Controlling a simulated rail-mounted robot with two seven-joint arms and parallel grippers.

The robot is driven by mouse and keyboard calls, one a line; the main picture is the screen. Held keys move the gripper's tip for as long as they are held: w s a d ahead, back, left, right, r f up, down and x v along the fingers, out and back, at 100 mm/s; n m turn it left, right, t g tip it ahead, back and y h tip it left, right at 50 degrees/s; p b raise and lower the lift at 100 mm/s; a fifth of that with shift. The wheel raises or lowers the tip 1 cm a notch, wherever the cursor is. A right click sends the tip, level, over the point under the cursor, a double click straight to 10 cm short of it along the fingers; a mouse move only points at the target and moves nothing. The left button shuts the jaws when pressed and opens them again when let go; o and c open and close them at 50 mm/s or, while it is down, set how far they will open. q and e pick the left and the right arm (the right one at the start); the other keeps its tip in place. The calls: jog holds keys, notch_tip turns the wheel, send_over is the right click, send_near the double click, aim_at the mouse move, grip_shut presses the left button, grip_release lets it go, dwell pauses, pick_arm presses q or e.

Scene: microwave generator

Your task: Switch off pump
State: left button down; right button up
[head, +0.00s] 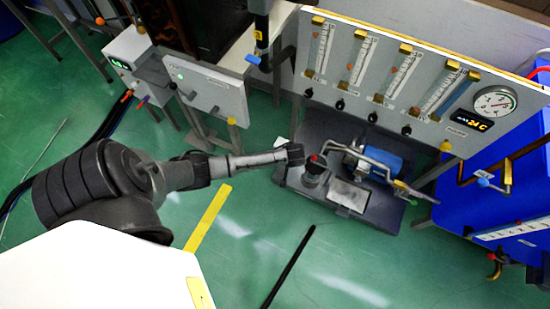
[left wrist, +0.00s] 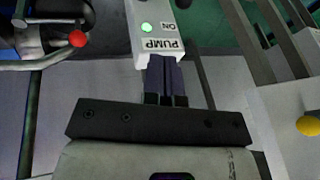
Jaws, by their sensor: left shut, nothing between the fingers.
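In the left wrist view, a pale switch box (left wrist: 157,22) bears the label PUMP, the word ON and a lit green lamp (left wrist: 146,26). My left gripper (left wrist: 163,62) is shut and empty, with its fingertips at the labelled edge of this box. I cannot tell whether they touch it. In the head view, my left gripper (head: 295,153) reaches in from the left, just beside the pump unit. The pump has a blue motor (head: 385,162) and sits on a dark base (head: 292,181). My right gripper is not in view.
A red knob (head: 318,159) stands close to my left fingertips. A flow-meter panel (head: 342,66) with several tubes and a round gauge (head: 494,102) stands behind the pump. A blue cabinet (head: 460,185) is at the right. Green floor in front is mostly open.

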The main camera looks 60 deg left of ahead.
pick_arm(q)
jog(key=shift+s+d+f, duration=0.1)
jog(key=shift+s+f, duration=0.05)
jog(key=shift+s, duration=0.05)
jog(key=b+x, duration=0.2)
jog(key=x, duration=0.2)
jog(key=b+x, duration=0.3)
jog(key=x, duration=0.1)
jog(key=b+x, duration=0.3)
jog(key=x, duration=0.1)
jog(key=shift+s, duration=0.45)
jog(key=shift+s+a+f+b, duration=0.4)
jog(key=shift+s+a, duration=0.15)
jog(key=shift+a, duration=0.15)
